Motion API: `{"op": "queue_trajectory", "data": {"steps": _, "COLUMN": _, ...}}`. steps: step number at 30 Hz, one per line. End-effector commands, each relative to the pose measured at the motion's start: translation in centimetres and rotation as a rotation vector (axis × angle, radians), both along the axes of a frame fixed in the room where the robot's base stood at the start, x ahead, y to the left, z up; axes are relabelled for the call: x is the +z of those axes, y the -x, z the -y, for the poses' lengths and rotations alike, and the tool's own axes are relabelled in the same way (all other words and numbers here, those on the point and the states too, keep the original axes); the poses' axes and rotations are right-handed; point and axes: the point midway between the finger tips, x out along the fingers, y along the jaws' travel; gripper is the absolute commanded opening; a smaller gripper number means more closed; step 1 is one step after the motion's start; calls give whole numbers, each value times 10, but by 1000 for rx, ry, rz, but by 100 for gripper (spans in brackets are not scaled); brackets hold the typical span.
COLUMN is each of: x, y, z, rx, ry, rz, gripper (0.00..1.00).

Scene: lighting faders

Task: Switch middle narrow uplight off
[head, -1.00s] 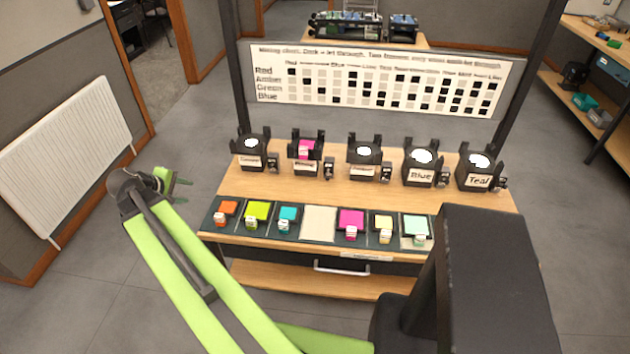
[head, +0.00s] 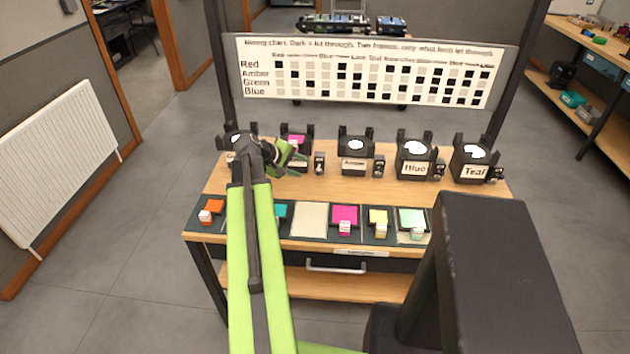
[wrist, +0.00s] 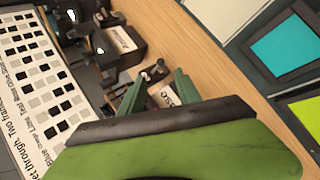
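Five black uplights stand in a row on the wooden bench. The middle one (head: 355,145) shows a bright white lens, with its small switch box (head: 379,166) at its right. The second uplight from the left (head: 296,137) holds a magenta sheet, and its switch box (head: 319,162) is also at its right. My gripper (head: 290,157) is just in front of this second uplight, open and empty. In the wrist view, my gripper's green fingers (wrist: 160,78) are apart, with a switch box (wrist: 153,73) just beyond their tips. The middle uplight (wrist: 118,40) lies farther off.
The Blue uplight (head: 415,153) and Teal uplight (head: 472,158) stand to the right. A dark strip (head: 369,235) with coloured sheets runs along the bench front. A mixing chart (head: 370,72) stands behind. My arm hides part of the left uplight and one sheet.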

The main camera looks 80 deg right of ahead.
Motion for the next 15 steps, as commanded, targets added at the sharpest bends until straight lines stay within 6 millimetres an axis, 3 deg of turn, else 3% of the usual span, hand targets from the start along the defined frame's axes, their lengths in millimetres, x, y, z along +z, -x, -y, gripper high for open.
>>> {"op": "queue_trajectory", "data": {"steps": 1, "x": -19, "y": 6, "z": 10, "rx": -4, "ry": 0, "rz": 1, "gripper": 40}}
{"op": "queue_trajectory", "data": {"steps": 6, "x": -47, "y": 23, "z": 35, "rx": -2, "ry": 0, "rz": 1, "gripper": 40}}
{"op": "queue_trajectory", "data": {"steps": 15, "x": -71, "y": 42, "z": 60, "rx": -1, "ry": 0, "rz": 1, "gripper": 40}}
